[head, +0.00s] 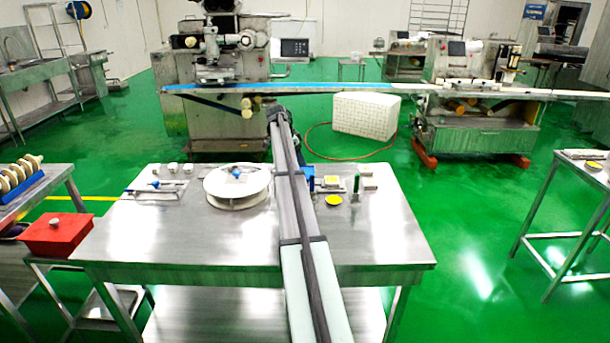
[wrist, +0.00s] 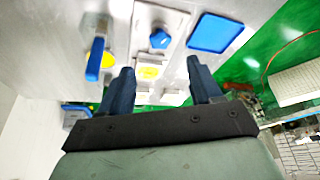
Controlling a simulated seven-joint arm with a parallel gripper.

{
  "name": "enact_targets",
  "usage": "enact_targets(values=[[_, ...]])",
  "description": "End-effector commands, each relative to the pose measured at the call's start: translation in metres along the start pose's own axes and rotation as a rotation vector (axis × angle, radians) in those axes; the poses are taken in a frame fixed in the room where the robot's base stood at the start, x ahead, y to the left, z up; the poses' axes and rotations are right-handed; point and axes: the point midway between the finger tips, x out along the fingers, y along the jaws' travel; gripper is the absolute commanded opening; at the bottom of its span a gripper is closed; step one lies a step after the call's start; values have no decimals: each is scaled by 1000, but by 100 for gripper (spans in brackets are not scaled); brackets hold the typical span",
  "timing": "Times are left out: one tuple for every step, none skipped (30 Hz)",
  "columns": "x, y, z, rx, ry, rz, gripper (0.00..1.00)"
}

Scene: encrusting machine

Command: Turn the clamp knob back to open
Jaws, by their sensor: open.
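A small blue lobed knob (wrist: 160,38), which looks like the clamp knob, sits on a pale plate (wrist: 140,22) in the wrist view. My gripper (wrist: 158,68) is open, its two dark blue fingers apart and nothing held between them. The knob shows just beyond the fingertips, apart from them in the picture; the height gap cannot be told. A yellow patch (wrist: 151,72) on a pale block shows between the fingertips. In the head view my arm crosses the table, and I cannot make out the knob or the fingers clearly.
On the steel table (head: 170,235) stand a white round turntable (head: 237,190), a small yellow disc (head: 334,200) and a green upright piece (head: 357,184). In the wrist view a blue square pad (wrist: 214,32) and a blue upright bar (wrist: 95,58) flank the knob. The table front is clear.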

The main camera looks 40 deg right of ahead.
Motion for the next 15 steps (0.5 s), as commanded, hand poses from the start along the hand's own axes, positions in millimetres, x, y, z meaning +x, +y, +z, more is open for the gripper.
enact_targets(values=[[11, 0, 0, 0, -1, 2, 64], [16, 0, 0, 0, -1, 1, 64], [23, 0, 0, 0, -1, 1, 64], [28, 0, 0, 0, -1, 1, 64], [34, 0, 0, 0, -1, 1, 64], [41, 0, 0, -1, -1, 1, 64], [46, 0, 1, -1, -1, 1, 64], [50, 0, 1, -1, -1, 1, 64], [56, 0, 0, -1, -1, 1, 64], [61, 0, 0, -1, -1, 0, 64], [65, 0, 0, -1, 0, 0, 64], [70, 0, 1, -1, 0, 0, 64], [74, 0, 0, -1, 0, 0, 64], [77, 0, 0, -1, 0, 0, 64], [81, 0, 0, -1, 0, 0, 64]])
